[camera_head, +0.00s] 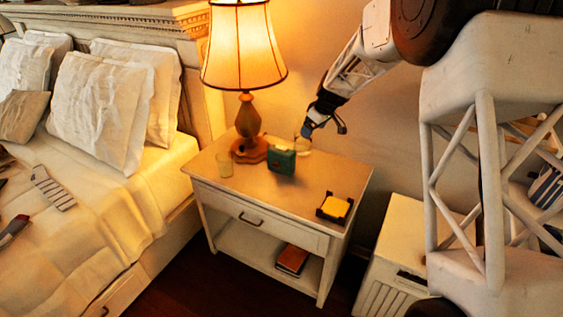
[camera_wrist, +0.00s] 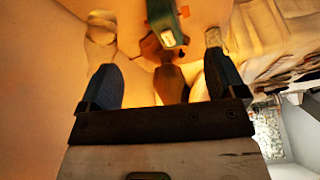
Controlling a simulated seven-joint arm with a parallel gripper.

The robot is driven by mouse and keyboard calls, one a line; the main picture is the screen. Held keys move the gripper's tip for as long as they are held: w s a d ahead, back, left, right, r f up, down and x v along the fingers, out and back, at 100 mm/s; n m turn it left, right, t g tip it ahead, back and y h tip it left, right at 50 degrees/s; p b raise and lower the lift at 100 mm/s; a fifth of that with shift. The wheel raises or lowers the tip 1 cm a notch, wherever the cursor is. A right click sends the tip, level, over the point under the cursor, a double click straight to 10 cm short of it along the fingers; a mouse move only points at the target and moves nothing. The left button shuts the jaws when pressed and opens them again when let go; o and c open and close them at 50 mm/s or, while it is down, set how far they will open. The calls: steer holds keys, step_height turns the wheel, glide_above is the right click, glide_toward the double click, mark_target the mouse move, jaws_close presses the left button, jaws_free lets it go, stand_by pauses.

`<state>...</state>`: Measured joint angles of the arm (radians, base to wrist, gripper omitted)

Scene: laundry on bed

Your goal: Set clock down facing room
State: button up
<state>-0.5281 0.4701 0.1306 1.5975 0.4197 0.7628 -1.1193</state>
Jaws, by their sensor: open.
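A small teal clock (camera_head: 282,159) stands upright on the nightstand (camera_head: 330,178), in front of the lamp and to its right. Its near side is too small to read as dial or back. In the wrist view the clock (camera_wrist: 160,14) shows at the top, beyond the fingertips, with a pale patch on it. My gripper (camera_head: 318,128) is above the back of the nightstand, up and right of the clock. In the wrist view my gripper (camera_wrist: 163,75) has its two blue fingers spread, and the clock is not between them.
A lit lamp (camera_head: 247,105) stands behind the clock. One clear glass (camera_head: 224,163) is left of it; another (camera_head: 303,146) is just below my gripper. A dark tray with yellow notes (camera_head: 335,208) lies at the right front. The front middle of the top is clear. The bed (camera_head: 130,215) is left.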

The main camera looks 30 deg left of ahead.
mark_target(282, 147)
steer(key=a+f, duration=0.3)
steer(key=a, duration=0.1)
steer(key=w+a+f+n, duration=0.1)
steer(key=a+f, duration=0.2)
steer(key=a+f+n, duration=0.1)
steer(key=a+f, duration=0.2)
steer(key=a, duration=0.1)
steer(key=shift+w+a+f+g, duration=0.2)
steer(key=shift+w+a+g, duration=0.1)
steer(key=shift+x, duration=1.3)
steer(key=shift+a+x, duration=0.2)
steer(key=shift+x, duration=2.4)
steer(key=shift+w+r, duration=0.1)
steer(key=shift+c, duration=0.3)
jaws_close()
